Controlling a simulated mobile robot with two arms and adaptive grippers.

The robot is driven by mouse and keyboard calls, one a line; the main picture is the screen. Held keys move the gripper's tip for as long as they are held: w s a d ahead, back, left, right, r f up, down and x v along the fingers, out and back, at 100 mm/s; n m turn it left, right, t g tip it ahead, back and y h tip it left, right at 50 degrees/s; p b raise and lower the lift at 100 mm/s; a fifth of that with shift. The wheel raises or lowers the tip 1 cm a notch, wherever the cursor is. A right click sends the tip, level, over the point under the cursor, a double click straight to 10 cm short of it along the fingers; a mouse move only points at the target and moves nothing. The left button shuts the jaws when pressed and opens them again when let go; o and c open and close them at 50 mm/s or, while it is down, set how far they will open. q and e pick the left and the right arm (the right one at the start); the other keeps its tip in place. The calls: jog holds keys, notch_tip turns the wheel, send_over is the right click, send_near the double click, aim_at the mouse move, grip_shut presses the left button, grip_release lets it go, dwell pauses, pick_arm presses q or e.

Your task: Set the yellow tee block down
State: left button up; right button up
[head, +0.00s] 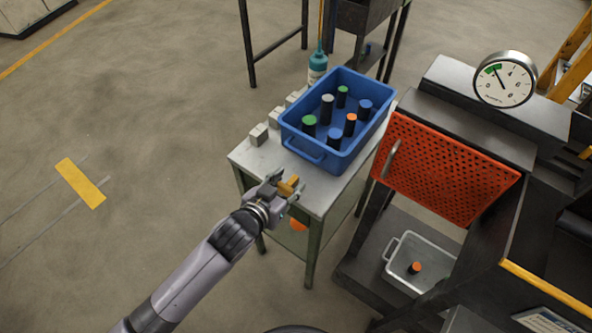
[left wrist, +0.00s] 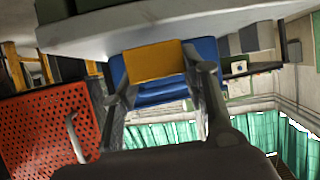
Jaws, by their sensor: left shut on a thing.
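The yellow tee block (head: 289,186) is between the fingers of my left gripper (head: 283,190), which is shut on it. They are at the near edge of the small grey table (head: 325,187) in the head view; I cannot tell whether the block touches the tabletop. In the left wrist view the block (left wrist: 154,62) shows as a yellow-orange face between the two fingertips (left wrist: 160,75), with the table edge (left wrist: 110,30) close by. My right gripper is in neither view.
A blue bin (head: 317,152) with several dark, coloured-topped cylinders fills the table's back. Grey blocks (head: 258,134) line its left side, near a teal bottle (head: 317,67). An orange perforated door (head: 440,170) with a handle stands right, above a metal tray (head: 402,273). Bare tabletop lies before the bin.

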aim_at(291, 180)
pick_arm(q)
jog(key=shift+w+d+r, duration=0.15)
jog(key=shift+w+d, duration=0.2)
jog(key=shift+w, duration=0.3)
jog(key=w, duration=0.1)
jog(key=w+d, duration=0.1)
jog(key=shift+w+d, duration=0.2)
jog(key=shift+w, duration=0.1)
jog(key=shift+w+f, duration=0.1)
jog(key=shift+f, duration=0.8)
jog(key=shift+r, duration=0.1)
jog(key=o, duration=1.4)
jog(key=shift+f, duration=0.2)
